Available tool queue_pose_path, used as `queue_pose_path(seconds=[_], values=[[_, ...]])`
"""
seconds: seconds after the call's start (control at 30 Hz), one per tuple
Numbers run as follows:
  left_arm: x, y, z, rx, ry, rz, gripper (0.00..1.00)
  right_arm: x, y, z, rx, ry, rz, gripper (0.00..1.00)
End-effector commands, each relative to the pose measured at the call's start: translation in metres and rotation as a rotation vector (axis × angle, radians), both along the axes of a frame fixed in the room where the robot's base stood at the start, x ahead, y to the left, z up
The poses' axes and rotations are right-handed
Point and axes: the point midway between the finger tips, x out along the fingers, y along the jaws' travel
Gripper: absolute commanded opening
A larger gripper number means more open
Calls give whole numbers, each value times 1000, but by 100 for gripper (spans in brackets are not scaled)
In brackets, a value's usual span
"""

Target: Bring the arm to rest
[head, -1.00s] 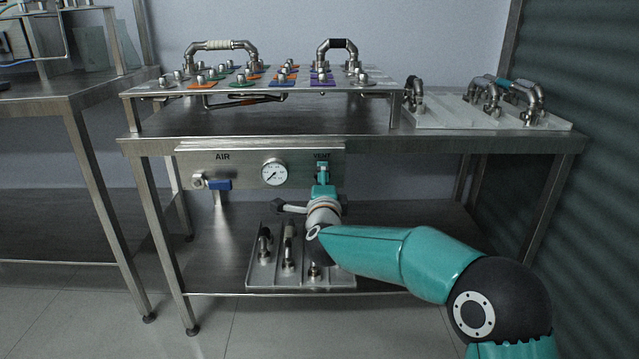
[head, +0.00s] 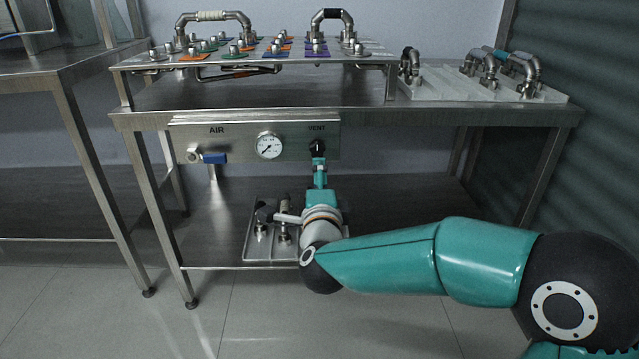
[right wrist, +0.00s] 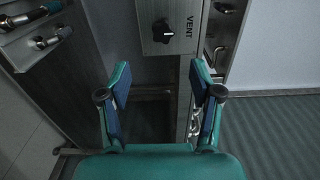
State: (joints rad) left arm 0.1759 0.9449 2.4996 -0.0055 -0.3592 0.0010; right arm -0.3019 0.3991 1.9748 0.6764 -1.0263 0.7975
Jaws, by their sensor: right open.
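My right gripper (head: 319,168) is in front of the panel under the bench top, just below the black VENT knob (head: 317,147). In the right wrist view the same gripper (right wrist: 160,80) has its two fingers wide apart with nothing between them. The VENT knob (right wrist: 162,31) shows there beyond the fingertips, apart from them. My right arm comes in from the right and hides part of the lower shelf. My left gripper is in neither view.
The panel (head: 240,132) carries a gauge (head: 269,146) and a blue-handled AIR valve (head: 214,158). A plate with pipe fittings (head: 254,250) lies on the lower shelf, partly behind my arm. A raised board and a tray (head: 440,86) with pipes stand above. Floor in front is clear.

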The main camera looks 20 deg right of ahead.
Motion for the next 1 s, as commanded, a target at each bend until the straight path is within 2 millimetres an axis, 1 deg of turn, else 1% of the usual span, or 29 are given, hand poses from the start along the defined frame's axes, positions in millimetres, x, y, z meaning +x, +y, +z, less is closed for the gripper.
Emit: queue_pose_path(seconds=[0.13, 0.53, 0.6, 0.67, 0.77, 0.83, 0.87, 0.9, 0.97, 1.0], values=[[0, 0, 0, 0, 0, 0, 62, -6, 1, 0, 0, -1, -1, 64], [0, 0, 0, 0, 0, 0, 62, -6, 0, 0, 0, 0, -2, 64], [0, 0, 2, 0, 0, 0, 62, -5, -5, 0, -1, 6, -12, 64], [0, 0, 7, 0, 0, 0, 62, -3, -14, -6, -4, 22, -28, 64], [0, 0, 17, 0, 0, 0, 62, 3, -33, -35, -18, 91, -63, 64], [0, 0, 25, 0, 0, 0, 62, 2, -47, -71, -39, 172, -78, 64], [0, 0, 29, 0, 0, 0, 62, 0, -51, -90, -53, 214, -75, 64], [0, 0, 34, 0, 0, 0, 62, -4, -55, -117, -72, 278, -62, 64], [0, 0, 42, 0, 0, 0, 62, -14, -58, -160, -108, 387, -25, 64], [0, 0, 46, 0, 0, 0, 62, -24, -58, -190, -136, 466, 12, 64]])
